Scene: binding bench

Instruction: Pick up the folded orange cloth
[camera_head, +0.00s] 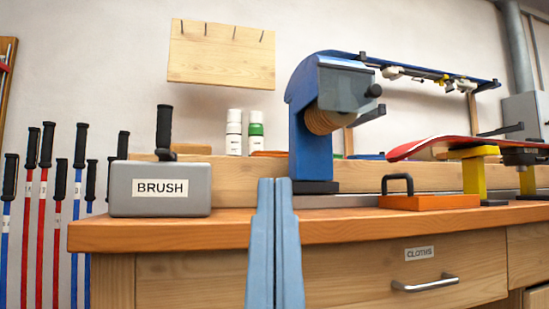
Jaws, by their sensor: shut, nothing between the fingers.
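My gripper (274,184) rises from the bottom middle in front of the bench. Its two light blue fingers are together, with nothing held between them. I cannot make out a folded orange cloth for certain. A thin orange strip (269,153) shows above the wooden rail at the back, left of the blue machine; I cannot tell what it is. A drawer (360,272) labelled CLOTHS, with a metal handle, is shut below the benchtop, to the right of my gripper. Its inside is hidden.
The benchtop (360,225) holds a grey BRUSH box (160,190), a blue machine (312,135), and an orange block (428,202) with a black handle. A red ski (440,146) rests on yellow supports at right. Two bottles (234,132) stand behind. Poles (46,150) stand at left.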

